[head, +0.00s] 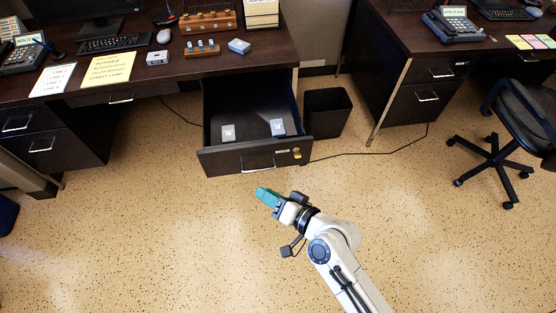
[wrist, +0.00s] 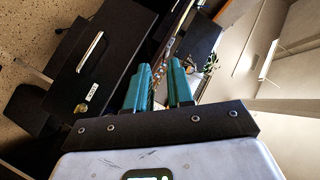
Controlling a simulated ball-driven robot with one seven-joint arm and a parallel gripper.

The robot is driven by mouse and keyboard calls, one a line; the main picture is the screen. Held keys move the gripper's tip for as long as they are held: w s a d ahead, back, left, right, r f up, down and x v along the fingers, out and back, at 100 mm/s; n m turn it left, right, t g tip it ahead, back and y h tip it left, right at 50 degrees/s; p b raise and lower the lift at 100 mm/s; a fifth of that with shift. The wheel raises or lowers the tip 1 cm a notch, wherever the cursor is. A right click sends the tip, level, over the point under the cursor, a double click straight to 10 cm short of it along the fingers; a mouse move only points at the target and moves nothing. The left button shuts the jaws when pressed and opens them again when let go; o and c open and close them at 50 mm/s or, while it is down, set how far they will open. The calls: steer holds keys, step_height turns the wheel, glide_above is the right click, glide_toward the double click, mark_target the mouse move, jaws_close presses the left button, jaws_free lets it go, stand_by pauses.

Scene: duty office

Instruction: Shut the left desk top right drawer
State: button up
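The left desk (head: 180,70) is dark brown. Its top right drawer (head: 230,160) is pulled well out, showing a dark interior with two small labelled items, one grey-white (head: 228,132) and one bluish (head: 277,127). The drawer front has a silver handle (head: 258,169), a pale label and a brass lock; in the wrist view the dark front (wrist: 100,60) shows at the left with its handle. My gripper (head: 264,194) has teal fingers and is in front of the drawer, apart from it in the picture. In the wrist view a narrow empty gap shows between the fingers (wrist: 159,75).
A black bin (head: 327,112) stands right of the drawer. A cable (head: 375,152) runs along the floor towards the right desk (head: 400,75). An office chair (head: 515,115) is at the far right. The speckled floor before the drawer is clear.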

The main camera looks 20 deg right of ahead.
steer(key=w+f+m+t+h+b, duration=0.1)
steer(key=m, duration=0.1)
steer(key=w+d+f+m+t+h+b, duration=0.1)
steer(key=f+m+t+h, duration=0.1)
steer(key=m, duration=0.1)
steer(key=w+d+f+m+t+h+b, duration=0.1)
steer(key=w+m+b, duration=0.1)
steer(key=shift+d+f+m, duration=0.15)
steer(key=shift+f+m, duration=0.2)
steer(key=shift+m, duration=0.05)
jaws_close()
steer(key=m+h+b, duration=0.3)
steer(key=m+h, duration=0.4)
glide_toward(277, 145)
steer(key=b+x, duration=0.1)
steer(key=x, duration=0.6)
steer(key=shift+f+b, duration=0.1)
steer(key=shift+b, duration=0.3)
